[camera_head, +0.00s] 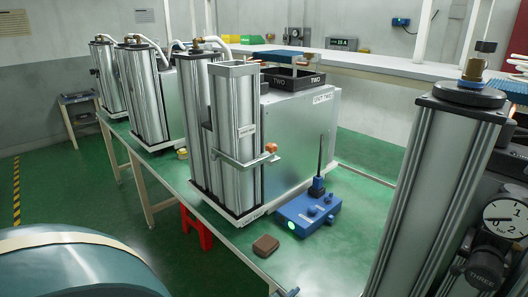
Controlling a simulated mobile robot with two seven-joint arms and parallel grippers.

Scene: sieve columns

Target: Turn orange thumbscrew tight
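The orange thumbscrew (271,148) sits at the right end of a grey metal clamp bar (240,160). The bar wraps around the front of a silver upright column (235,185) on the green bench. From here I cannot tell how far the screw is threaded in. Neither of my grippers shows in the head view, and nothing is seen touching the thumbscrew.
A blue box with a thin upright rod (309,214) and a small brown block (265,246) lie on the bench (345,245) right of and in front of the column. A grey cabinet (308,135) stands behind. A large column with a dial (420,200) blocks the right side.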

